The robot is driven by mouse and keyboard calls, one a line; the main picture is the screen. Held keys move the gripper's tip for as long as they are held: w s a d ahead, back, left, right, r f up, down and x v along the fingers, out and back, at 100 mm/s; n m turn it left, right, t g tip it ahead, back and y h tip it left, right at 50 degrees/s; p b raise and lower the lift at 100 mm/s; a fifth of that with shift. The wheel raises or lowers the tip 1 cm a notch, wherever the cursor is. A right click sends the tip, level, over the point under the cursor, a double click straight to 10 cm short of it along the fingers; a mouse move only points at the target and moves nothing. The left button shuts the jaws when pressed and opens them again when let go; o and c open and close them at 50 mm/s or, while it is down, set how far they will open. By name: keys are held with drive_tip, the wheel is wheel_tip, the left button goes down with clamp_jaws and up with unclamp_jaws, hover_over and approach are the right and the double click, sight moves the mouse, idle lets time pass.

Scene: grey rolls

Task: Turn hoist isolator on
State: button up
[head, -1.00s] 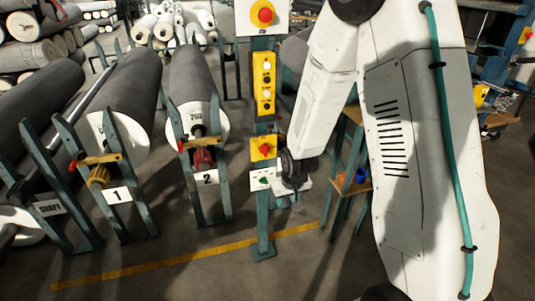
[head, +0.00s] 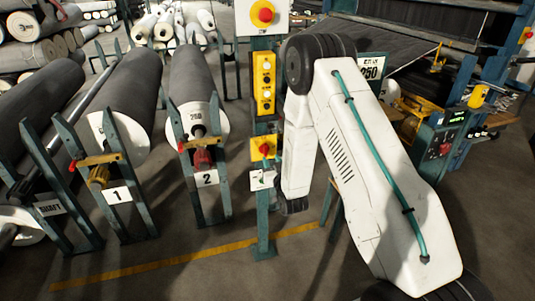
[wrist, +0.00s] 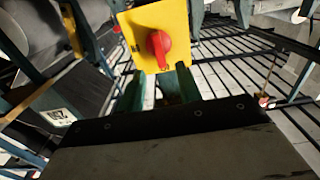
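The hoist isolator is a yellow plate (head: 257,155) with a red rotary knob (head: 265,150), low on the teal post. In the wrist view the yellow plate (wrist: 178,20) fills the top middle, and its red knob (wrist: 160,48) has its grip bar roughly upright in the picture. My gripper (wrist: 160,77) shows two teal fingers standing apart with an empty gap between them, just below the knob in the picture. They do not hold the knob; whether they touch the plate is unclear.
Above the isolator on the post are a yellow push-button box (head: 264,83) and a red emergency button (head: 263,14) on yellow. A white plate (head: 262,179) is below. Roll stands 1 (head: 117,196) and 2 (head: 207,178) stand left. A machine with a control panel (head: 441,146) is at right.

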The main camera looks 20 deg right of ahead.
sight(266, 151)
drive_tip(key=w, duration=0.6)
drive_tip(key=shift+d, duration=0.2)
drive_tip(key=shift+s, duration=0.1)
clamp_jaws()
